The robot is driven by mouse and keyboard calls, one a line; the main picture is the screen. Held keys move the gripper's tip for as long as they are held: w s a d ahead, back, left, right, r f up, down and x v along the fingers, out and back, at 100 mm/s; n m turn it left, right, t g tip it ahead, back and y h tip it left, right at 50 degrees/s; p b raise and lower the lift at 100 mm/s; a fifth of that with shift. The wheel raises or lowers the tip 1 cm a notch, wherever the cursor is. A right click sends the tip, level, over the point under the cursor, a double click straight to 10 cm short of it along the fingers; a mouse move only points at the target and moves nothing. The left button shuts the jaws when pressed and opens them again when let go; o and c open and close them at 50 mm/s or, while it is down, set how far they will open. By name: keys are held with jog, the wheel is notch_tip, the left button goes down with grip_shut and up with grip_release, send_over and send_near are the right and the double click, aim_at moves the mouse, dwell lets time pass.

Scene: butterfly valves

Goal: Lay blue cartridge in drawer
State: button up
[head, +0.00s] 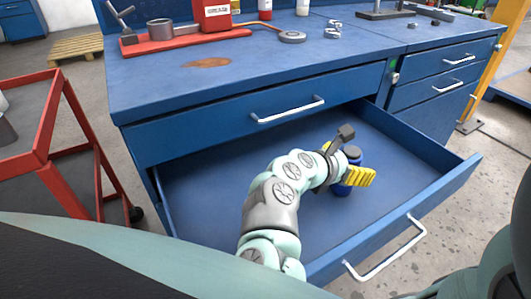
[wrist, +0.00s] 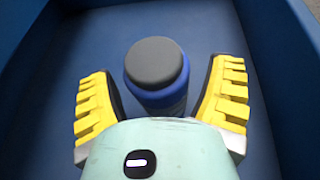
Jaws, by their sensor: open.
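The blue cartridge (head: 342,189) with a dark grey cap is inside the open lower drawer (head: 215,200), partly hidden behind my gripper. It looks roughly upright, cap up, and its lower end is hard to see. In the wrist view the blue cartridge (wrist: 170,98) is between my yellow fingers, with its grey cap towards the top of the picture. My gripper (head: 345,163) reaches down into the drawer. In the wrist view my gripper (wrist: 162,85) is open, with gaps showing on both sides of the cartridge.
The drawer floor around the cartridge is bare. The drawer front has a white handle (head: 385,249). A closed drawer (head: 250,117) and the blue workbench top (head: 330,65) overhang the back. A red cart (head: 40,130) stands at left.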

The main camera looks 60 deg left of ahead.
jog(key=shift+r, duration=0.15)
jog(key=shift+s+r+p, duration=0.1)
jog(key=shift+r+p, duration=0.05)
jog(key=shift+p, duration=0.15)
jog(key=p+v, duration=0.1)
jog(key=v, duration=1)
jog(key=shift+s, duration=0.4)
jog(key=shift+r, duration=0.15)
